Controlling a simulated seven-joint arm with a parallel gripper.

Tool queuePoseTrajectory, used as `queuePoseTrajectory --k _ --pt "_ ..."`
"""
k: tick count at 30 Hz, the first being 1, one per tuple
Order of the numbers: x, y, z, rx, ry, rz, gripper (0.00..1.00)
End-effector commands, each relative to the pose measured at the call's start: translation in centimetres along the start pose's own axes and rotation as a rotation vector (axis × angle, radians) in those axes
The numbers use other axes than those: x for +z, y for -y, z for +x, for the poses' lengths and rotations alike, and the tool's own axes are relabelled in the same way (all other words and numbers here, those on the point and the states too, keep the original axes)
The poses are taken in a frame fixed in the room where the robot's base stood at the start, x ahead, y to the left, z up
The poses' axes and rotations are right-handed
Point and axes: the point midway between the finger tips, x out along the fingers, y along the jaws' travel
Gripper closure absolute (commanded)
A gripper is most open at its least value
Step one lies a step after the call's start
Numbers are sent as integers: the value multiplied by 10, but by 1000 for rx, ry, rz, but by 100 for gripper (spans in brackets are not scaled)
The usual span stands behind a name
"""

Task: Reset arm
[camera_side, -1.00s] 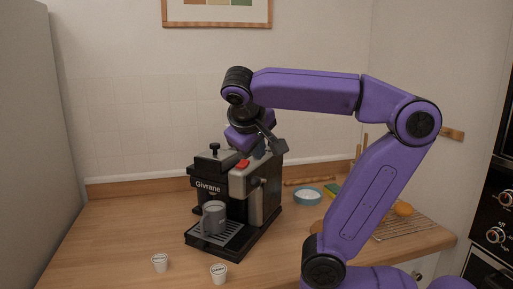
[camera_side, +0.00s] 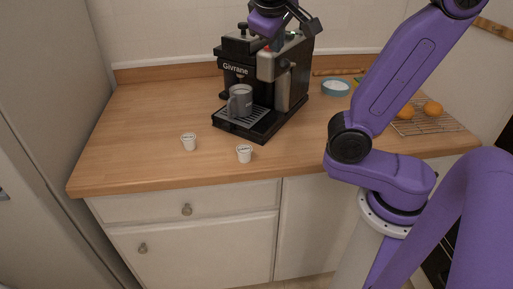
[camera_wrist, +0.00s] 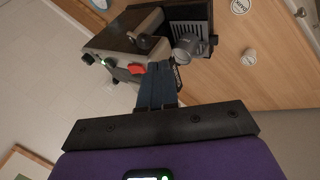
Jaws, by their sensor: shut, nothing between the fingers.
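My gripper (camera_wrist: 158,72) shows in the wrist view with its dark fingers pressed together, nothing between them. Its tips are over or near the top of the black and grey coffee machine (camera_wrist: 140,32); I cannot tell if they touch. In the side view, the purple gripper body is partly cut off by the top edge, above the coffee machine (camera_side: 296,75), and its fingertips are hard to make out. A grey mug (camera_side: 240,102) stands upright on the machine's drip tray (camera_side: 262,119). The mug also shows in the wrist view (camera_wrist: 187,46).
Two white pods (camera_side: 189,142) (camera_side: 245,154) stand on the wooden counter (camera_side: 140,120) in front of the machine. A blue-rimmed bowl (camera_side: 336,89) and a wire rack (camera_side: 432,123) with orange fruit (camera_side: 433,108) lie to the right. The counter's left part is clear.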

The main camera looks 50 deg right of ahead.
Motion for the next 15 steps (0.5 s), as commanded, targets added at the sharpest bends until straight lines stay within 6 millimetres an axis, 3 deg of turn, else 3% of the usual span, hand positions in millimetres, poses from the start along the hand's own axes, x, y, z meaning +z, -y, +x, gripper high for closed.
queuePoseTrajectory --k 8,15 --pt "6 44 26 -164 -34 -266 100" --pt "30 76 42 -297 -58 -473 100"
